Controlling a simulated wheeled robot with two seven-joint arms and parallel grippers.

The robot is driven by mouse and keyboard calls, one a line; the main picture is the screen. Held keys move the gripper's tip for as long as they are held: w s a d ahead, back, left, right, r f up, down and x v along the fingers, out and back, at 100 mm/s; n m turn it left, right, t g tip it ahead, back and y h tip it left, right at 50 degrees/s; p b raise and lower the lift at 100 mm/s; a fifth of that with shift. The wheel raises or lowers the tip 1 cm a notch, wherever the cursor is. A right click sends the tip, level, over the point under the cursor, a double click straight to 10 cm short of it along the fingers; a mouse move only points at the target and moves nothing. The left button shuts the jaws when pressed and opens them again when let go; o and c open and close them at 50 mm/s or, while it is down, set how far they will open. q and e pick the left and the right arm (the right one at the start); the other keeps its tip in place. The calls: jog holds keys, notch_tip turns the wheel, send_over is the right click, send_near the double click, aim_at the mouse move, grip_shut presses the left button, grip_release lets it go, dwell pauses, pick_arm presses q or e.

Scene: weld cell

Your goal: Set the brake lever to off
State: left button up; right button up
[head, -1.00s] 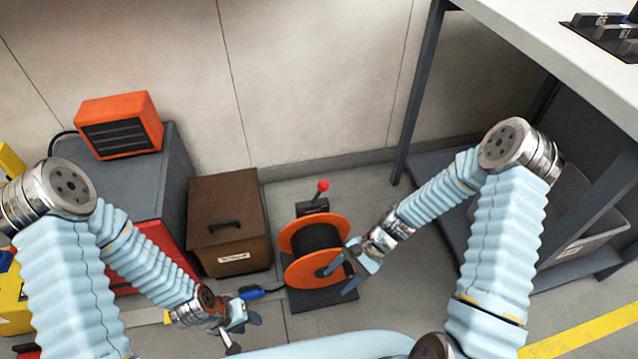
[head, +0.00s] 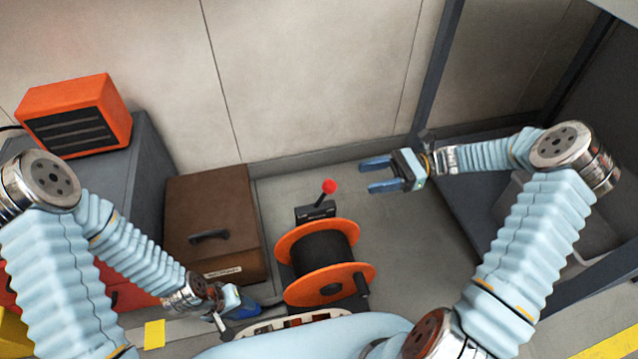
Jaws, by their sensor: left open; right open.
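The brake lever (head: 325,189) is a short dark stick with a red ball knob, tilted to the right. It rises from a dark block behind the orange cable reel (head: 318,252), which carries a dark wound cable. My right gripper (head: 364,176) is open and empty, to the right of the red knob and apart from it, its fingers pointing left.
A brown box (head: 212,225) with a handle stands left of the reel. A grey cabinet (head: 140,180) with an orange heater (head: 75,115) is further left. A workbench leg (head: 436,75) and its lower shelf are at the right. Floor between reel and bench is clear.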

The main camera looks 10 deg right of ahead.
aim_at(323, 196)
jog(key=a, duration=0.4)
jog(key=a+b, duration=0.1)
jog(key=a, duration=0.8)
jog(key=shift+s, duration=0.25)
grip_shut()
